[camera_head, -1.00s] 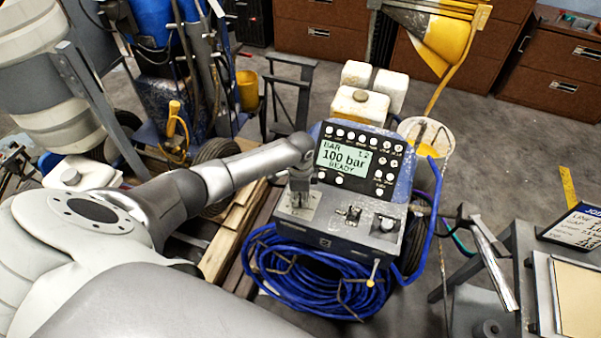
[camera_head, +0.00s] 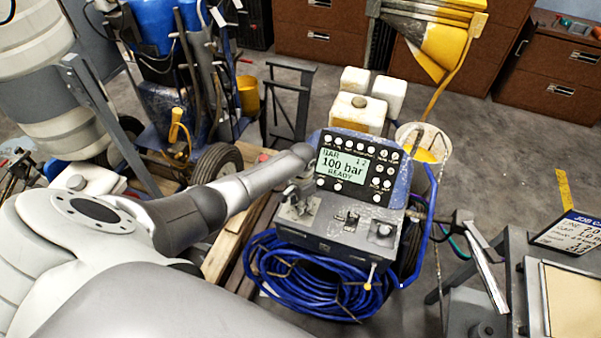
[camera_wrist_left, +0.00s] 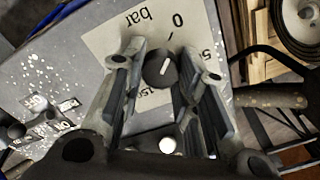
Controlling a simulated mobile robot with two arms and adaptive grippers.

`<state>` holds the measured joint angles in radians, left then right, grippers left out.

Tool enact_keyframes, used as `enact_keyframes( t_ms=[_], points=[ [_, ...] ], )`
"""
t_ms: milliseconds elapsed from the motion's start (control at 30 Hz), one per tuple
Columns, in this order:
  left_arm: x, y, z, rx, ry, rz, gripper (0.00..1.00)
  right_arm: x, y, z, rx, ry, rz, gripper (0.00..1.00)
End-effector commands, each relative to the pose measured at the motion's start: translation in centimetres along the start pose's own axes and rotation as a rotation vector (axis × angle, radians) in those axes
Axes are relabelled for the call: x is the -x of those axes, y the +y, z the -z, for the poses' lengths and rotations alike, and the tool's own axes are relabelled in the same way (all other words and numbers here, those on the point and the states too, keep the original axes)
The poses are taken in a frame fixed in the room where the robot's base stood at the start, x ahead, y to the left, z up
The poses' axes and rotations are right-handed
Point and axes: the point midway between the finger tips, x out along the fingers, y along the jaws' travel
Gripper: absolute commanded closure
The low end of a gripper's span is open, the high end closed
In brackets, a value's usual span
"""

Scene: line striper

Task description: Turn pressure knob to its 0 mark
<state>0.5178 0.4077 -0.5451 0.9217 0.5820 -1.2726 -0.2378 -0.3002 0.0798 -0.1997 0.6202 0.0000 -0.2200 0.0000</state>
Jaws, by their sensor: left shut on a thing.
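The pressure knob (camera_wrist_left: 160,70) is round and dark with a white pointer line, on a pale dial plate (camera_wrist_left: 104,42) marked "bar", "0" and other numbers. The "0" mark (camera_wrist_left: 178,20) is beyond the knob in the left wrist view; the line lies at a slant to it. My left gripper (camera_wrist_left: 163,68) is shut on the knob, one finger on each side. In the head view the gripper (camera_head: 292,197) is over the left of the console (camera_head: 325,228) and hides the knob. The display (camera_head: 342,164) reads 100 bar, READY. My right gripper is out of view.
A coiled blue hose (camera_head: 310,285) hangs below the console front. A wheel (camera_head: 218,165) and wooden pallet (camera_head: 222,250) are to the left.

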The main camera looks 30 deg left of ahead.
Motion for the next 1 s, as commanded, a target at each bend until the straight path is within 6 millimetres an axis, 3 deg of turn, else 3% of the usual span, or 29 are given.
enact_keyframes(
  t_ms=[467,500,667,1000],
  points=[
    [0.13,-0.12,0.12,0.016,0.003,0.002,0.95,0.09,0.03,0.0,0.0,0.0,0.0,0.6],
    [0.13,-0.12,0.13,0.016,0.003,0.002,0.7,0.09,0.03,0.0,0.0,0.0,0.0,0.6],
    [0.1,-0.09,0.09,0.016,0.002,0.002,0.5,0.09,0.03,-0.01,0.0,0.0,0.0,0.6],
    [0.1,-0.03,0.05,0.015,0.001,0.001,0.49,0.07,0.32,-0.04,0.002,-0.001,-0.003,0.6]
  ],
)
